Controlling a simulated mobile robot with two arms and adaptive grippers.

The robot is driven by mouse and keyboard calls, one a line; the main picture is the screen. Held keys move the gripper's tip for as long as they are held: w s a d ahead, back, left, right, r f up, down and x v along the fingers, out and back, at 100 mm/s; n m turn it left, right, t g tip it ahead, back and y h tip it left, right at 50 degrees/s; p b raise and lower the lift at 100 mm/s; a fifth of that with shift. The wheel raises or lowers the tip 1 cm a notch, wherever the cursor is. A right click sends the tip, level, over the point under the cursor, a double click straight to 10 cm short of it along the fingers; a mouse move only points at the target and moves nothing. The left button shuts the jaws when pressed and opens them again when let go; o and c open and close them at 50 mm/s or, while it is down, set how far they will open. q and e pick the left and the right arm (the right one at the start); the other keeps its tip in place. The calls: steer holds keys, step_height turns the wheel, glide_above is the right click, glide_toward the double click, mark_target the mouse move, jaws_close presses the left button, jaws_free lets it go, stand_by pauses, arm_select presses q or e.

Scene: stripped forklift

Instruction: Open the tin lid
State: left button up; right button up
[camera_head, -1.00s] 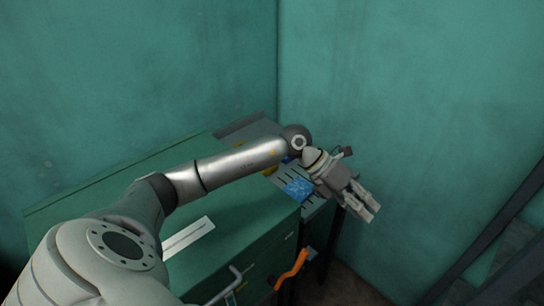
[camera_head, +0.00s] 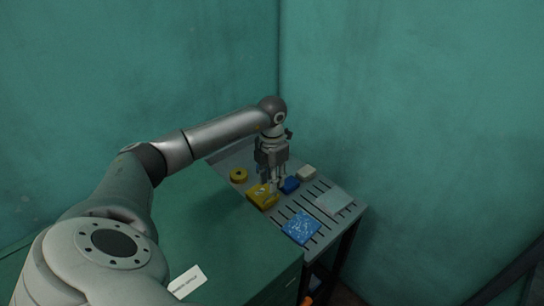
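My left gripper (camera_head: 272,183) points down over the slotted grey table. Its fingers look spread, with a gap between them. A yellow box (camera_head: 261,197), which may be the tin, lies at the fingertips; I cannot tell whether they touch it. Its lid cannot be made out separately. A small dark-blue block (camera_head: 290,185) sits just right of the fingers. My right gripper does not show.
The grey slotted table (camera_head: 322,187) also holds a yellow ring (camera_head: 238,175), a whitish block (camera_head: 307,172), a pale flat piece (camera_head: 334,201) and a blue speckled pad (camera_head: 301,227). A green cabinet (camera_head: 225,235) with a white label (camera_head: 187,281) stands in front. Green walls close the corner behind.

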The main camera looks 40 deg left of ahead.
mark_target(263, 191)
arm_select(q)
steer(key=f, duration=0.3)
steer(key=shift+w+a+f+p, duration=0.3)
steer(key=shift+a+f+p, duration=0.05)
steer(key=shift+f+p, duration=0.05)
step_height(263, 191, down, 2)
steer(key=shift+f, duration=0.1)
steer(key=shift+w, duration=0.1)
steer(key=c, duration=0.4)
jaws_close()
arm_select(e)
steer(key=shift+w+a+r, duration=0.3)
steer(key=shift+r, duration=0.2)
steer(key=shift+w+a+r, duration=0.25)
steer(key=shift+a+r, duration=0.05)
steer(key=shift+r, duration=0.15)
